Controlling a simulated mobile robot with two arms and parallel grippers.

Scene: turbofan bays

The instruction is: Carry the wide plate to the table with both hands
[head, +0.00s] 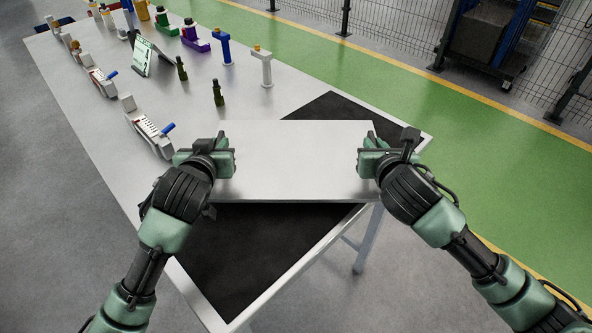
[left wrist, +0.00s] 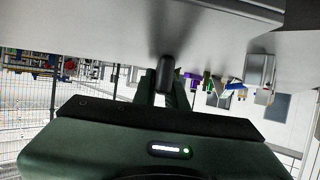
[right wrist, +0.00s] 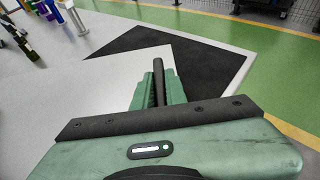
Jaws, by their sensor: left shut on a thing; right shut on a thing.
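The wide plate (head: 297,165) is a flat, light grey rectangle. It lies level over the black mat (head: 262,245) at the near end of the table (head: 125,185). I cannot tell whether it touches the mat or is just above it. My left gripper (head: 230,163) is shut on its left edge, and my right gripper (head: 364,163) is shut on its right edge. The plate also shows in the right wrist view (right wrist: 118,78), beyond the fingers. The fingertips are partly hidden in the head view.
Small dark bottles (head: 217,93), a white stand (head: 263,68) and grey clamp-like tools (head: 146,128) stand farther up the table. Green floor (head: 480,130) lies open to the right, before a wire fence.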

